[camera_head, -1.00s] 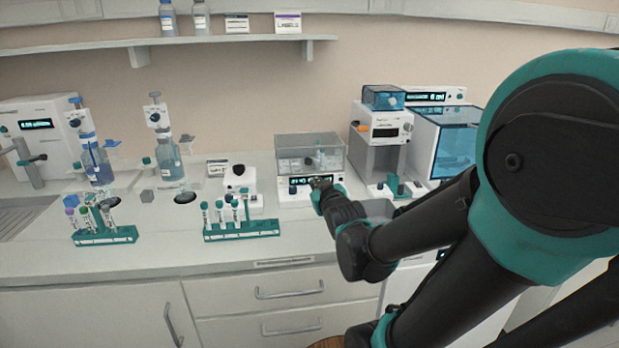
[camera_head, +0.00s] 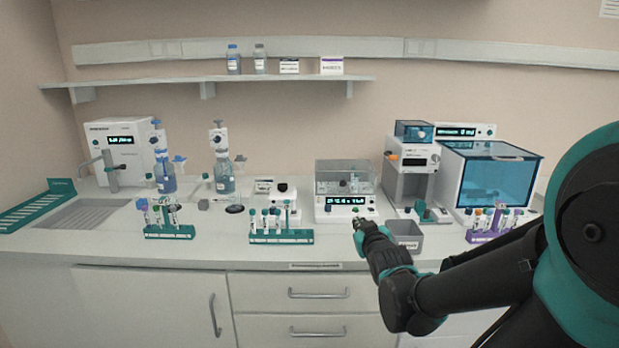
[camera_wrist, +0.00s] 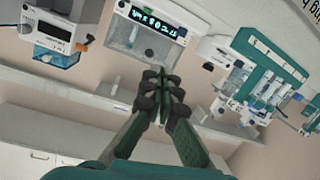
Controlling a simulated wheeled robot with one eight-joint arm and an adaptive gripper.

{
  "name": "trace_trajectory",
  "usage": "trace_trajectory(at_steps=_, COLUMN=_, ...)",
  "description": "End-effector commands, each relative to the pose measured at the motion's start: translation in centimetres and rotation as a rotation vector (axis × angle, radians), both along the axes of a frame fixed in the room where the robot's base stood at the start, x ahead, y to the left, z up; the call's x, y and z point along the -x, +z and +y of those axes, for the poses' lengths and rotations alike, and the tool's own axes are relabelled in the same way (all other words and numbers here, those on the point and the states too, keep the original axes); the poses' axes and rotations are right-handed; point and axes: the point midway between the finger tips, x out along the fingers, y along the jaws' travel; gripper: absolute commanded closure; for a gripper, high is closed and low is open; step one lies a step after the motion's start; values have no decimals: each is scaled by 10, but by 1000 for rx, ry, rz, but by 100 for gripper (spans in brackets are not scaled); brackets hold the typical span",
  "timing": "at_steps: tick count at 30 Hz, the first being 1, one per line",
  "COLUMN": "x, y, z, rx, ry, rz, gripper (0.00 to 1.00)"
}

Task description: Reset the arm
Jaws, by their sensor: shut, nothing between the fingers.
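My gripper (camera_head: 359,224) is at the bench's front edge, in front of the white device with a clear lid and lit display (camera_head: 345,203). In the wrist view my gripper (camera_wrist: 158,76) has its dark green fingers together, with nothing between them. That device (camera_wrist: 150,25) also shows above the fingertips in the wrist view. My arm reaches in from the right of the head view. The gripper's tip is small in the head view, and I cannot tell whether it touches the device.
A grey open bin (camera_head: 405,240) stands just right of my gripper. Green tube racks (camera_head: 282,238) (camera_head: 170,233) stand to the left and a purple rack (camera_head: 488,238) to the right. Bottles on dispensers (camera_head: 224,180) and a blue-windowed cabinet (camera_head: 498,182) stand further back. Open space lies before the bench.

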Motion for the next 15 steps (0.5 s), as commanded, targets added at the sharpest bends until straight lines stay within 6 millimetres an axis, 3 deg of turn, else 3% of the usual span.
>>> trace_trajectory(at_steps=8, x=9, y=-26, z=-10, rx=-12, ry=-30, rz=106, gripper=100)
trace_trajectory(at_steps=15, x=27, y=-63, z=-23, rx=-32, ry=-72, rz=264, gripper=100)
